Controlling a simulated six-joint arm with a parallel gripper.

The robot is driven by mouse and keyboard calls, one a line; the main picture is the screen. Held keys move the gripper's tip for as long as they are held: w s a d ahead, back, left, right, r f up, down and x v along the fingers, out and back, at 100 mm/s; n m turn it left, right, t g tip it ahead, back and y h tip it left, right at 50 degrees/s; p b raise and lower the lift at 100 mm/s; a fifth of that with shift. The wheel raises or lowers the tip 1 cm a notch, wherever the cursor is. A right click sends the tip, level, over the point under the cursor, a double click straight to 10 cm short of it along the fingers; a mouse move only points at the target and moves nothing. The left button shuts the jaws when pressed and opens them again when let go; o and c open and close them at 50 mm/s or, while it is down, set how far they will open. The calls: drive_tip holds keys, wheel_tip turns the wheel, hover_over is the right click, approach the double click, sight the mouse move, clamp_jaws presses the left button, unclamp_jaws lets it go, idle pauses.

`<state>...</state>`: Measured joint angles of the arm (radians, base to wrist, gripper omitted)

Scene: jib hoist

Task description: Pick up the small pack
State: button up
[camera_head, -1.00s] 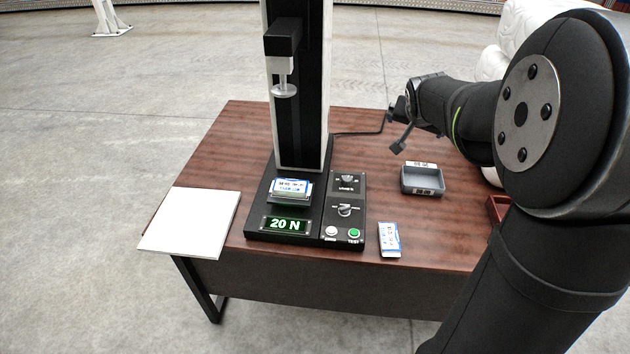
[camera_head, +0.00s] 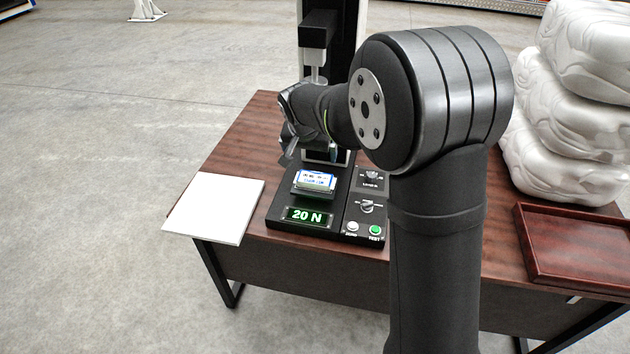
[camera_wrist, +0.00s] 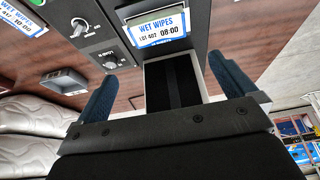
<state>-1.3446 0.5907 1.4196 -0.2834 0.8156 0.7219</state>
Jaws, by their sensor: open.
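A small white-and-blue wet wipes pack (camera_head: 314,181) lies on the tester's platform, above the lit 20 N display. In the wrist view this pack (camera_wrist: 158,28) reads LOT 407 08:00 and lies beyond my fingertips. A second wet wipes pack (camera_wrist: 24,17) shows in the wrist view's top left corner, cut off by the edge; my arm hides it in the head view. My gripper (camera_head: 312,152) is open and empty, above and behind the platform pack, close to the tester's column. Its two blue fingers (camera_wrist: 164,72) stand wide apart in the wrist view.
The tester column (camera_wrist: 173,82) rises between my fingers in the wrist view. Its dark press head (camera_head: 317,30) hangs above my gripper. A white board (camera_head: 213,208) lies at the table's left edge, a red-brown tray (camera_head: 530,262) at the right.

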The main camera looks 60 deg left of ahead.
hover_over(315, 177)
drive_tip(key=s+d, duration=0.2)
drive_tip(key=f, duration=0.7)
drive_tip(key=shift+w+a+f, duration=0.2)
drive_tip(key=shift+w+a, duration=0.05)
drive_tip(key=shift+s+d+x, duration=0.1)
drive_tip(key=shift+d+x, duration=0.05)
drive_tip(key=shift+x, duration=1.15)
drive_tip(key=shift+s+d+x, duration=0.1)
drive_tip(key=shift+x, duration=1.2)
drive_tip(key=shift+f, duration=0.1)
drive_tip(key=c, duration=0.7)
